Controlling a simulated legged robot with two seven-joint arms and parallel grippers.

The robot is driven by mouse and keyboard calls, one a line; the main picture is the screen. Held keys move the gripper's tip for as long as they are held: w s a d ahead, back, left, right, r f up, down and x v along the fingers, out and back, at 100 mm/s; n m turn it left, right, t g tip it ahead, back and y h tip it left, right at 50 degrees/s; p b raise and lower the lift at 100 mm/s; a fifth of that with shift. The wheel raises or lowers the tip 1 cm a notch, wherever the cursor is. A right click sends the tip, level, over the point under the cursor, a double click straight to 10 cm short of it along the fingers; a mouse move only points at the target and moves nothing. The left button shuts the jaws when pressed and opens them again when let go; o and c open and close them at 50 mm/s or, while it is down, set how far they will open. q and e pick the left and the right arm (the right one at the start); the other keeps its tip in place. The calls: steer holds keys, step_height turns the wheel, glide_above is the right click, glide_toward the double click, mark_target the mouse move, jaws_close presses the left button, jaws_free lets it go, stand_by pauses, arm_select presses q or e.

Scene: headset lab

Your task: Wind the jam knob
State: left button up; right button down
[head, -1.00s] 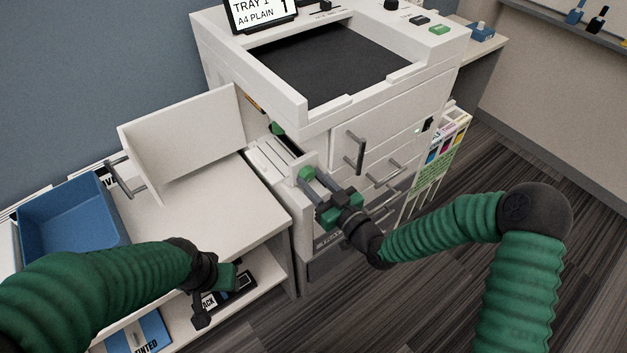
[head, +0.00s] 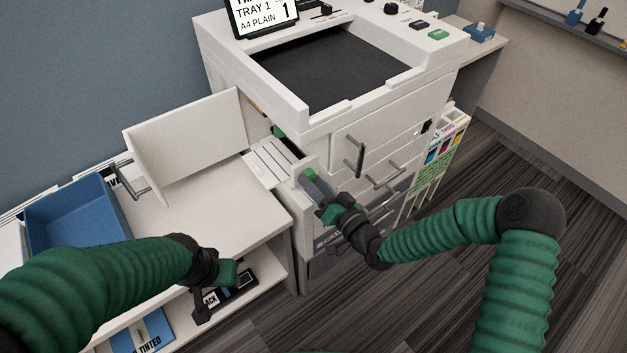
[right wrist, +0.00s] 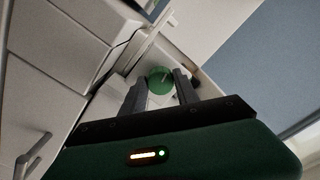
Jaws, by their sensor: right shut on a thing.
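The green jam knob (right wrist: 160,80) sits between the two grey fingertips of my right gripper (right wrist: 160,90) in the right wrist view. In the head view the right gripper (head: 314,184) reaches the open left side of the white copier (head: 290,215), shut on the knob (head: 303,174), which is partly covered by the fingers. A pale mark shows on the knob's face. My left gripper (head: 214,286) hangs in front of the side table's edge, away from the knob.
The copier's side door (head: 190,135) stands open over the white side table (head: 215,215). A second green part (head: 278,131) shows inside the opening. A blue bin (head: 75,215) stands at left. Drawer handles (head: 350,157) are close to my right arm.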

steer(key=m+p, duration=0.1)
steer(key=m, duration=0.3)
steer(key=shift+d+r+m, duration=0.1)
steer(key=shift+m, duration=0.3)
steer(key=shift+m+p, duration=0.35)
steer(key=shift+m, duration=1.55)
steer(key=c, duration=1.3)
jaws_free()
steer(key=shift+c, duration=0.2)
steer(key=shift+o, duration=0.7)
steer(key=shift+w, duration=0.1)
steer(key=shift+d, duration=0.1)
steer(key=v, duration=1.6)
steer(key=shift+s+d, duration=0.2)
steer(key=shift+s, duration=0.15)
